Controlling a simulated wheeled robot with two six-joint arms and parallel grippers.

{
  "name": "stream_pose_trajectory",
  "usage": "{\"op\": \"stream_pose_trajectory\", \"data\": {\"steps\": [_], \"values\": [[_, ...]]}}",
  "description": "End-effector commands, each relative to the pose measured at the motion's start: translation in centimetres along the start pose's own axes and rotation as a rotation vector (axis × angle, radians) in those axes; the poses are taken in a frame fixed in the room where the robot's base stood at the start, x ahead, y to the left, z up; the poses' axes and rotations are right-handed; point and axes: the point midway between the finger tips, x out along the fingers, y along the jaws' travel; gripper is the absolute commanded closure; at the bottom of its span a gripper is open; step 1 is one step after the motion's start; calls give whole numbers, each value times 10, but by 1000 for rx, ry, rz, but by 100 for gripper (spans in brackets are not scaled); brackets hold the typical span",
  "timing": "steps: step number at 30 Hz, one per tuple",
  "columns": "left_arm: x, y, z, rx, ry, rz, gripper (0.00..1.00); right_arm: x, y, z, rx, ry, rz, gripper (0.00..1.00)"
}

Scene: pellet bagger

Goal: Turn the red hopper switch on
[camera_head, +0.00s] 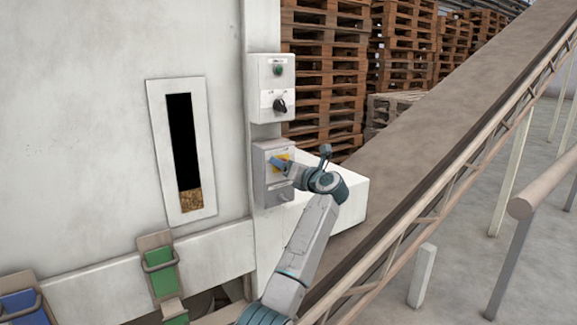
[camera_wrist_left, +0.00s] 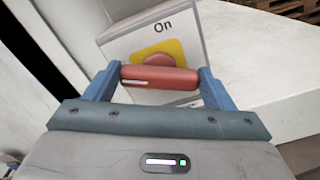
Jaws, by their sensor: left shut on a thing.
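The red hopper switch (camera_wrist_left: 158,77) has a red bar handle and a round red hub on a yellow plate (camera_wrist_left: 146,54). The word "On" is printed above it on a light box (camera_wrist_left: 195,40). In the wrist view the bar lies nearly level between the blue fingers of my left gripper (camera_wrist_left: 160,80), which is shut on it. In the head view my left gripper (camera_head: 282,165) is at the lower grey box (camera_head: 261,190) on the machine's post and hides the red handle. My right gripper is not in view.
An upper control box (camera_head: 264,88) holds a green button and a black knob. A tall window (camera_head: 155,140) in the machine wall shows pellets near its bottom. A sloping conveyor (camera_head: 415,155) rises to the right. Stacked pallets (camera_head: 325,75) stand behind.

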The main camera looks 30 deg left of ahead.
Motion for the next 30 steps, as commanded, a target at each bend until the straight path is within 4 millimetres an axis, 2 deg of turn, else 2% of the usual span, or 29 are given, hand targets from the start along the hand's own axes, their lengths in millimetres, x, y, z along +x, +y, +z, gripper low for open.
{"op": "stream_pose_trajectory", "data": {"steps": [14,30], "values": [[0,-1,3,455,0,-2,46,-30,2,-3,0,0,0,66],[0,-3,2,926,-1,-2,46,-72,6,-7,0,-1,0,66]]}}
